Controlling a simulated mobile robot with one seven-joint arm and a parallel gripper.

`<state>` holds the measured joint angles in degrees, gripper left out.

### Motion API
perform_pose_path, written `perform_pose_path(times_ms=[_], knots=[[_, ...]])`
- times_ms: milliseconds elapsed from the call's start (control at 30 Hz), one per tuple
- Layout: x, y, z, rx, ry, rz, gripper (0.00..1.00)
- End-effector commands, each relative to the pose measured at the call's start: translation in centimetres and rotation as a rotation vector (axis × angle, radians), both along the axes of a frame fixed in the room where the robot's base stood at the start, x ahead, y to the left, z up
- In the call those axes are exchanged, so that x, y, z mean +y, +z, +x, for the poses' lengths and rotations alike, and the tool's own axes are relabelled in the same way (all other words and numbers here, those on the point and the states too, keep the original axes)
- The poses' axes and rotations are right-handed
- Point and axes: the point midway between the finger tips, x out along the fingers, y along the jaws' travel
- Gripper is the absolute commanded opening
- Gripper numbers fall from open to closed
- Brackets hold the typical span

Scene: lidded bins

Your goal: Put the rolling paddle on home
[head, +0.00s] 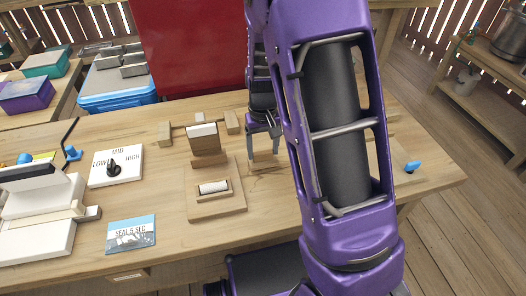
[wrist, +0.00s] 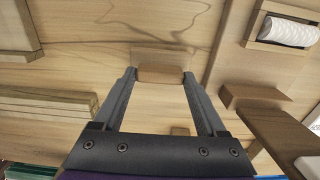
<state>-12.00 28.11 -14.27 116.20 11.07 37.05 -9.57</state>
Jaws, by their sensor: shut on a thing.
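My gripper (head: 263,136) points down over the table, right of the roller board. In the wrist view its fingers (wrist: 161,76) are closed on a small wooden block-like piece (wrist: 160,74), which looks like the handle of the rolling paddle. A flat pale wooden part (wrist: 165,56) shows just beyond it; I cannot tell whether the two are joined. In the head view the held wooden piece (head: 264,159) is upright, at or just above the tabletop. No spot marked as home can be made out for certain.
Left of my gripper is a wooden board (head: 217,209) with a white roller (head: 214,187) and an upright wooden block (head: 206,145). Small wooden blocks (head: 232,122) stand behind. A dial panel (head: 116,168) and a picture card (head: 131,234) lie further left. My arm hides the table's right middle.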

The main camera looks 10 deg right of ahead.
Motion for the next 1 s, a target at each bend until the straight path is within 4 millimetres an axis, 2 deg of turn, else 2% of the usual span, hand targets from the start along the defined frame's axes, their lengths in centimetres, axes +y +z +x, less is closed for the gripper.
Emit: perform_pose_path(times_ms=[67,400,433,567,833,1000], knots=[[0.0,-0.9,0.0,0.002,-0.001,0.000,0.30],[0.0,-1.2,0.0,0.000,-0.001,0.000,0.30],[0.0,-1.2,0.0,-0.001,-0.001,0.000,0.76],[0.0,-1.1,0.0,-0.001,-0.001,0.000,0.99],[0.0,-0.9,0.0,-0.001,-0.001,0.000,1.00],[0.0,1.0,0.1,-0.005,0.000,0.001,1.00]])
